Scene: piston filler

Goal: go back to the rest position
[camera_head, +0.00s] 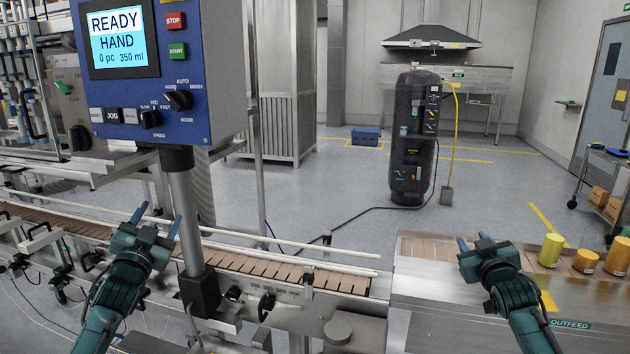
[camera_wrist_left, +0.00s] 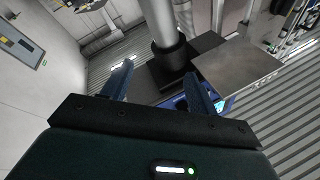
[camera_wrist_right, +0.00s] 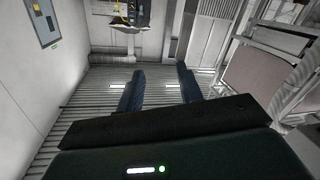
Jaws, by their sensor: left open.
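My left gripper (camera_head: 157,220) is raised in front of the conveyor, just left of the control panel's post. Its blue fingers stand apart with nothing between them, as the left wrist view (camera_wrist_left: 160,76) also shows. My right gripper (camera_head: 475,240) is over the outfeed table, left of the yellow containers and apart from them. Its fingers are also apart and empty in the right wrist view (camera_wrist_right: 160,74), with a narrower gap than the left's.
The blue control panel (camera_head: 195,85) reads READY, HAND on its metal post (camera_head: 183,215). A slatted conveyor (camera_head: 245,264) runs to the outfeed table (camera_head: 420,285). Yellow and orange containers (camera_head: 550,251) stand at the right.

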